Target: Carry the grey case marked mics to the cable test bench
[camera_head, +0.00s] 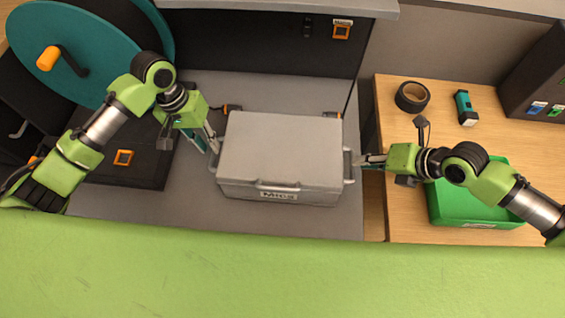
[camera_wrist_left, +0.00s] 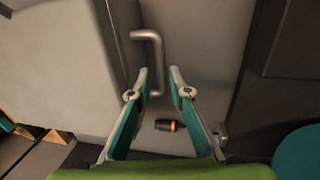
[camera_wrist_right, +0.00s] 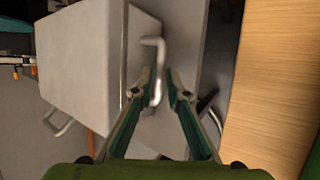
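The grey case (camera_head: 280,150) with a "Mics" label on its front sits on a grey surface, lid shut. My left gripper (camera_head: 215,147) is at its left end, open. In the left wrist view, the left side handle (camera_wrist_left: 158,60) lies at the fingertips, near the left finger. My right gripper (camera_head: 358,161) is at the right end, also open. In the right wrist view, the right side handle (camera_wrist_right: 160,70) runs between the parted fingers. Neither gripper is closed on a handle. I cannot tell for sure which surface is the cable test bench.
A wooden bench top (camera_head: 400,222) to the right holds a black tape roll (camera_head: 400,97), a teal device (camera_head: 465,107) and a green tray (camera_head: 445,205). A dark case (camera_head: 130,150) and a teal cable reel (camera_head: 95,50) stand left. A dark panel (camera_head: 270,45) rises behind.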

